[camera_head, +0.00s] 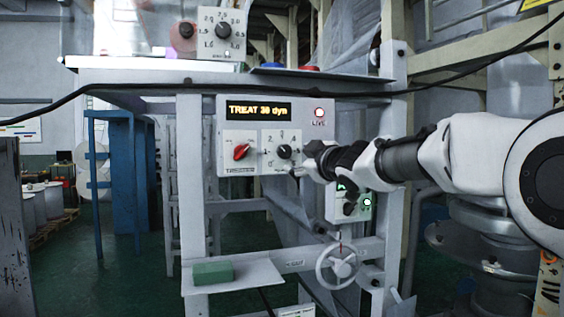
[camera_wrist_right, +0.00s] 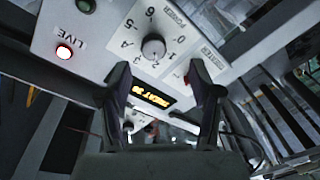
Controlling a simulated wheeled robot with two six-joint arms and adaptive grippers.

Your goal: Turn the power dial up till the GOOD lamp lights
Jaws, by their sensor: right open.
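The power dial (camera_head: 284,152) is a dark round knob on a white numbered plate on the grey control panel (camera_head: 228,105). In the right wrist view the dial (camera_wrist_right: 153,47) sits beyond the fingertips, under a "POWER" label. My right gripper (camera_head: 301,160) is just to the right of the dial in the head view. In the wrist view its two fingers (camera_wrist_right: 158,68) are spread with nothing between them, and the dial shows in the gap, apparently not gripped. The yellow display (camera_head: 258,110) reads "TREAT 30 dyn". I cannot make out a lamp labelled GOOD. My left gripper is out of view.
A lit red LIVE lamp (camera_head: 319,112) and a red knob (camera_head: 240,152) flank the dial. Below are a handwheel (camera_head: 342,266) and a green block (camera_head: 213,272) on a shelf. A black cable (camera_head: 130,88) crosses above.

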